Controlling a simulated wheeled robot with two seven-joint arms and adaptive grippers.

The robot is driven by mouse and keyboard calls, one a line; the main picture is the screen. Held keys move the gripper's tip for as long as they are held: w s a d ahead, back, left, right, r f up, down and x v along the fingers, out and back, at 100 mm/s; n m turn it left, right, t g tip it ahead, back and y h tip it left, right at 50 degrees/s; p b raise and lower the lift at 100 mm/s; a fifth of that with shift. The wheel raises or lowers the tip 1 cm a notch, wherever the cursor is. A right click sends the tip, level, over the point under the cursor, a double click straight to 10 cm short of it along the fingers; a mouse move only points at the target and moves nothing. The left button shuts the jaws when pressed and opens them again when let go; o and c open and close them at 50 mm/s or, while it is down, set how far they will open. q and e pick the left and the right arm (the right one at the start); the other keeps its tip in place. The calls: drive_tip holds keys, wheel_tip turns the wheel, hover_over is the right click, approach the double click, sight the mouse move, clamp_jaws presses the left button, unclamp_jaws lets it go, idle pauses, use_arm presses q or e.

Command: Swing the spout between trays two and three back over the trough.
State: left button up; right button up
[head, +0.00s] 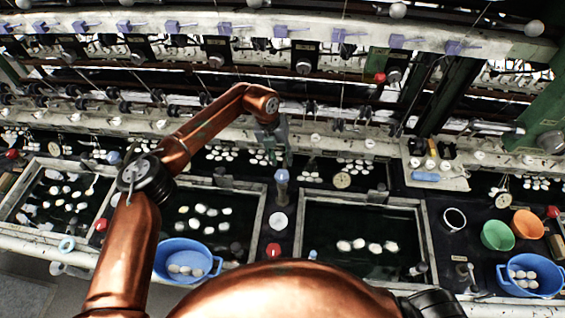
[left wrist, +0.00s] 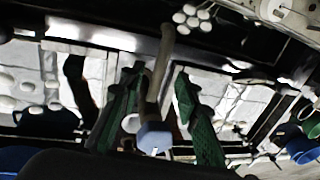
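The spout (left wrist: 160,75) is a grey pipe with a blue end (head: 282,175). In the head view its blue end is over the dark strip between tray two (head: 258,215) and tray three (head: 299,235). My left gripper (head: 275,158) is just behind the blue end, pointing down. In the left wrist view the green fingers of my left gripper (left wrist: 158,112) are apart, one on each side of the spout, with gaps showing. The pipe's upper part is hidden by the gripper in the head view. My right gripper is not in view.
A blue basin (head: 187,246) with pale cocoons stands before tray two. A second blue basin (head: 533,260), a green bowl (head: 497,236) and an orange bowl (head: 527,224) are at the right. A white disc (head: 278,221) and red knob (head: 273,250) lie on the strip below the spout.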

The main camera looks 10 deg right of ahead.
use_arm(q)
drive_tip(key=r, duration=0.4)
drive_tip(key=shift+w+a+r, duration=0.15)
drive_tip(key=shift+a, duration=0.2)
